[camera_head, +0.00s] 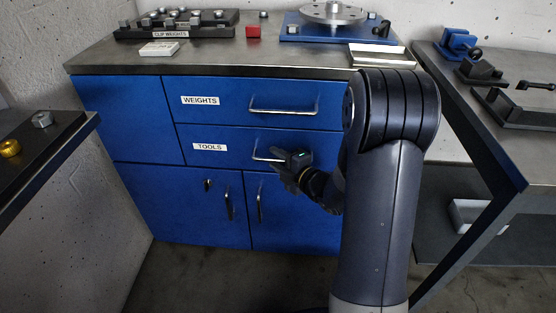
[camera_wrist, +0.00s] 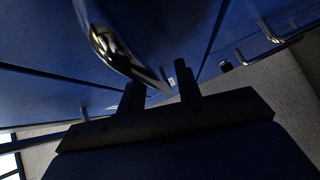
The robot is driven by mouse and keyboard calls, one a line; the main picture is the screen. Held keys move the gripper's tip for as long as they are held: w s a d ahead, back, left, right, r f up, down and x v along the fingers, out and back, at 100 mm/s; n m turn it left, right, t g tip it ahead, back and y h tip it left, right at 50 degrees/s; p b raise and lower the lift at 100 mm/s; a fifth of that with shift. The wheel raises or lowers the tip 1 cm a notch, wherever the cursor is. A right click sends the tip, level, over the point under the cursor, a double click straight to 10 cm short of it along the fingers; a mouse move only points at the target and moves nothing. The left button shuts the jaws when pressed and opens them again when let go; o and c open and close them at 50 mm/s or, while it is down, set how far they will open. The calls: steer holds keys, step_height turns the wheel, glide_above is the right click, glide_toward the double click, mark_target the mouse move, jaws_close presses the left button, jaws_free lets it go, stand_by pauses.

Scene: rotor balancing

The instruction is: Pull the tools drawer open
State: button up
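The tools drawer (camera_head: 230,138) is a blue front labelled TOOLS, below the drawer labelled WEIGHTS. It looks shut, flush with the cabinet front. Its metal bar handle (camera_head: 262,157) shows at the left of my gripper (camera_head: 281,169), which hides the rest of it. In the wrist view, the shiny handle (camera_wrist: 112,48) runs down from the upper left towards the space between the fingers of my gripper (camera_wrist: 162,90). The two dark fingers stand apart with a gap between them. I cannot tell whether either finger touches the bar.
The weights drawer (camera_head: 240,101) with its own bar handle is just above. Cupboard doors (camera_head: 205,203) with upright handles are below. The worktop (camera_head: 225,67) carries a clip weights rack (camera_head: 178,32) and a blue rotor stand (camera_head: 335,32). A side bench (camera_head: 505,140) stands at right.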

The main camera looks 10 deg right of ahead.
jaws_close()
stand_by(0.5)
